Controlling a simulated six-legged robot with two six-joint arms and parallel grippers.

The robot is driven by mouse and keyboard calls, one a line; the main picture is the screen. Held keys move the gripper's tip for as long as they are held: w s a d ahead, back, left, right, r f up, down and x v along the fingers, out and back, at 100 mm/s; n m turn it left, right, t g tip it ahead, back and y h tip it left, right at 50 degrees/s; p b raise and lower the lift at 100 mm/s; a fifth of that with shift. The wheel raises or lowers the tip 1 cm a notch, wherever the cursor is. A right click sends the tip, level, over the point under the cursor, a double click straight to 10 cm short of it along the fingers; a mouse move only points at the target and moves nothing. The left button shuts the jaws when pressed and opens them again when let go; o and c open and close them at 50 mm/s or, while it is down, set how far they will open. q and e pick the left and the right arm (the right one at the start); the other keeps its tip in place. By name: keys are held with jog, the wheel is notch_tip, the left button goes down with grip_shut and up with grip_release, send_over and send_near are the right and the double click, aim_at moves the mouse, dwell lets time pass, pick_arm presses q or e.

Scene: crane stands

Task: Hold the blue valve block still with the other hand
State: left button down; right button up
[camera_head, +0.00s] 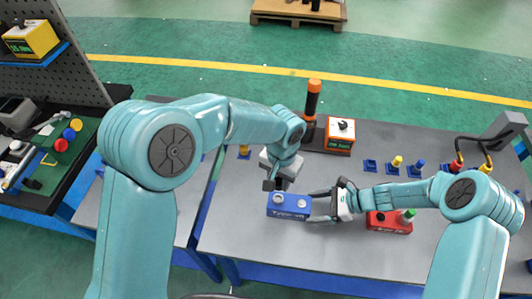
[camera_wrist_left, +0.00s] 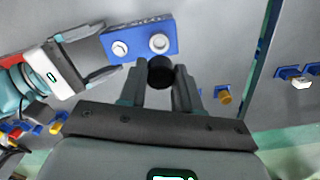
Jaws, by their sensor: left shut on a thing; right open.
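The blue valve block (camera_head: 289,206) lies on the grey bench and has two pale round fittings on top. In the left wrist view the block (camera_wrist_left: 140,42) is just beyond my left fingertips. My left gripper (camera_wrist_left: 160,85) is shut on a small black round part (camera_wrist_left: 161,71), held beside the block's near edge in that view; its height above the bench is unclear. My right gripper (camera_head: 318,205) is open at the block's right end. In the left wrist view the right fingers (camera_wrist_left: 105,48) straddle or nearly reach that end; contact cannot be told.
A red block (camera_head: 388,222) with a green knob is partly behind my right arm. Small blue holders (camera_head: 393,168) with coloured parts, an orange-and-black tool (camera_head: 312,100) and an orange box (camera_head: 340,136) stand farther back. A dark side bench (camera_head: 45,165) is at left.

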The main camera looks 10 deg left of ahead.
jog(key=shift+s+a+f, duration=0.2)
jog(key=shift+a+f, duration=0.05)
jog(key=shift+a, duration=0.2)
jog(key=shift+s+a+f, duration=0.15)
jog(key=shift+a+f, duration=0.05)
jog(key=shift+a, duration=0.25)
jog(key=shift+w+f, duration=0.2)
jog(key=shift+w, duration=0.05)
jog(key=shift+s+r, duration=0.15)
jog(key=shift+s, duration=0.05)
jog(key=c, duration=0.6)
jog(key=shift+w, duration=0.15)
jog(key=c, duration=0.4)
